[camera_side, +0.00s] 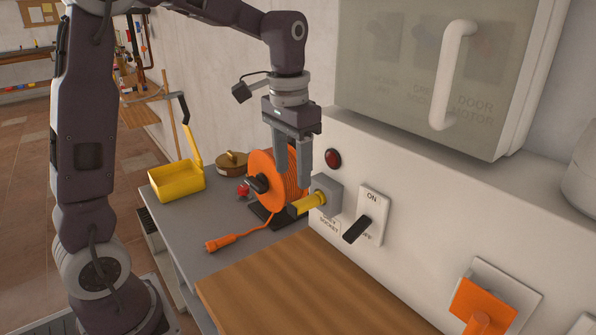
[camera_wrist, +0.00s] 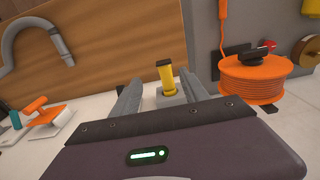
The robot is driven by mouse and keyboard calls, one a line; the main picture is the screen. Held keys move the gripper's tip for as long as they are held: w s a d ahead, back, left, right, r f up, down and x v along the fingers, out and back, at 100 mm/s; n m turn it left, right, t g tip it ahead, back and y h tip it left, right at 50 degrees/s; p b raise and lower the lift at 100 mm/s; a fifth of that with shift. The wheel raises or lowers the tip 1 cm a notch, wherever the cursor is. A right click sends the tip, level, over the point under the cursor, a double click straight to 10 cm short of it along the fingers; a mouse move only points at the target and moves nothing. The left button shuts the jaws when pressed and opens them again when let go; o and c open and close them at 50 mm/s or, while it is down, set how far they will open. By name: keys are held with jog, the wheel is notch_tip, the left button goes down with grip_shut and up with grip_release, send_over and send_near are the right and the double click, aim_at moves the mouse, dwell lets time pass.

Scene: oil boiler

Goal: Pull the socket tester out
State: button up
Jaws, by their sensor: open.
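The socket tester (camera_side: 306,204) is a yellow stick-like body standing out from a grey socket box (camera_side: 328,190) on the white wall panel. In the wrist view the yellow tester (camera_wrist: 165,76) shows between my two fingers, with the grey box below it. My gripper (camera_side: 292,180) is open and empty, fingers pointing down, just above the tester in the side view. I cannot tell whether a finger touches it. The tester's inserted end is hidden in the socket.
An orange cable reel (camera_side: 277,178) stands close behind the tester, its orange plug (camera_side: 222,243) lying on the grey bench. A black-levered switch (camera_side: 368,218) and a red button (camera_side: 333,158) are on the panel nearby.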

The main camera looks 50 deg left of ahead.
aim_at(297, 203)
jog(key=shift+w+a+f, duration=0.25)
jog(key=shift+w+f, duration=0.2)
jog(key=shift+f, duration=0.15)
jog(key=shift+w+a+f, duration=0.2)
jog(key=shift+w+f, duration=0.2)
jog(key=shift+f, duration=0.15)
notch_tip(297, 203, down, 6)
jog(key=shift+f, duration=0.2)
grip_shut()
jog(key=shift+s, duration=0.15)
